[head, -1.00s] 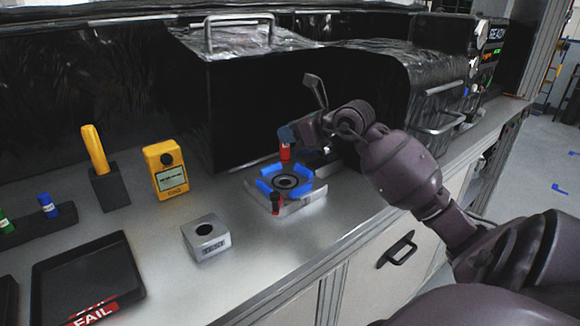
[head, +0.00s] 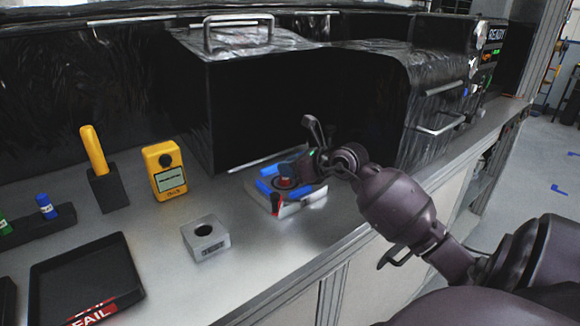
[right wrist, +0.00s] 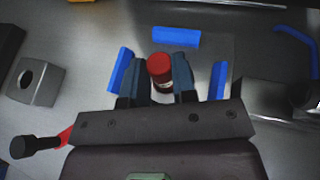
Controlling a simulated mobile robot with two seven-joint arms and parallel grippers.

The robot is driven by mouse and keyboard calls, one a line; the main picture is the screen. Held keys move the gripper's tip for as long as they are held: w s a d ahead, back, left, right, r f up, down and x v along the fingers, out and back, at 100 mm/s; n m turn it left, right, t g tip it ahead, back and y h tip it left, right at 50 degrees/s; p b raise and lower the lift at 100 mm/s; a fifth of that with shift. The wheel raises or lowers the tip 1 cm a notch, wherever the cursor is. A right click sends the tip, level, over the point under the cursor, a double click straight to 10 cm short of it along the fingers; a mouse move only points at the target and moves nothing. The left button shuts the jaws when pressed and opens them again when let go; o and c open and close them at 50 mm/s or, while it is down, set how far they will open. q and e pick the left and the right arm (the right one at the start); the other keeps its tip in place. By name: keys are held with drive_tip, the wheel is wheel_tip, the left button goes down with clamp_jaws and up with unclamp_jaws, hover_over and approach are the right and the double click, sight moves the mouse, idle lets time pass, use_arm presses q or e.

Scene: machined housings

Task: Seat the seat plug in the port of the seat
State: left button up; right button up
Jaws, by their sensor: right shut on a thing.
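The red-topped plug (right wrist: 160,70) stands between the two fingers of my right gripper (right wrist: 158,82), which is shut on it. In the head view the right gripper (head: 287,172) is over the middle of a metal fixture (head: 300,206) with blue pads (head: 269,188). The dark ring at the fixture's centre is hidden now by the gripper and plug. I cannot tell whether the plug's lower end is in the ring or above it. A grey block (head: 206,248) with a round hole on top stands apart, to the left. My left gripper is not in view.
A red and black clamp handle (head: 275,203) stands at the fixture's front. A yellow meter (head: 167,172), a black holder (head: 109,190) and a FAIL tray (head: 85,270) are to the left. A dark covered machine (head: 250,100) stands behind. Bench between block and fixture is clear.

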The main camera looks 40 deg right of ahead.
drive_tip(key=o, duration=0.9)
drive_tip(key=shift+s+r, duration=0.1)
drive_tip(key=shift+v, duration=5.95)
